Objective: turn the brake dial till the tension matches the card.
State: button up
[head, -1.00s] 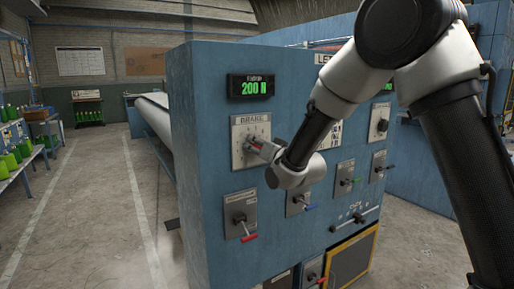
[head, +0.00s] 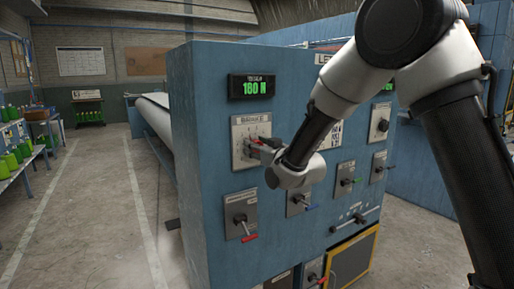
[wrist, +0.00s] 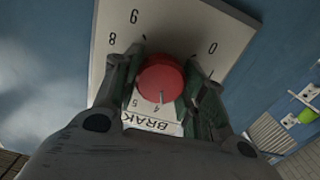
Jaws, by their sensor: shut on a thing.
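The brake dial is a red round knob (wrist: 160,76) on a pale numbered plate, seen in the wrist view. Its light mark points near the 4. The BRAKE plate (head: 238,133) is on the blue cabinet front in the head view, the knob mostly hidden by my gripper. My gripper (head: 262,148) is shut on the knob, a finger on either side.
Below the dial is a red-handled lever (head: 241,217), and to its right a blue-handled lever (head: 300,201) close under my wrist. A green-handled lever (head: 346,180) and black knob (head: 378,122) sit farther right. Open floor (head: 90,215) lies left of the cabinet (head: 200,130).

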dwell(0.3)
jog(key=o, duration=1)
jog(key=v, duration=1.2)
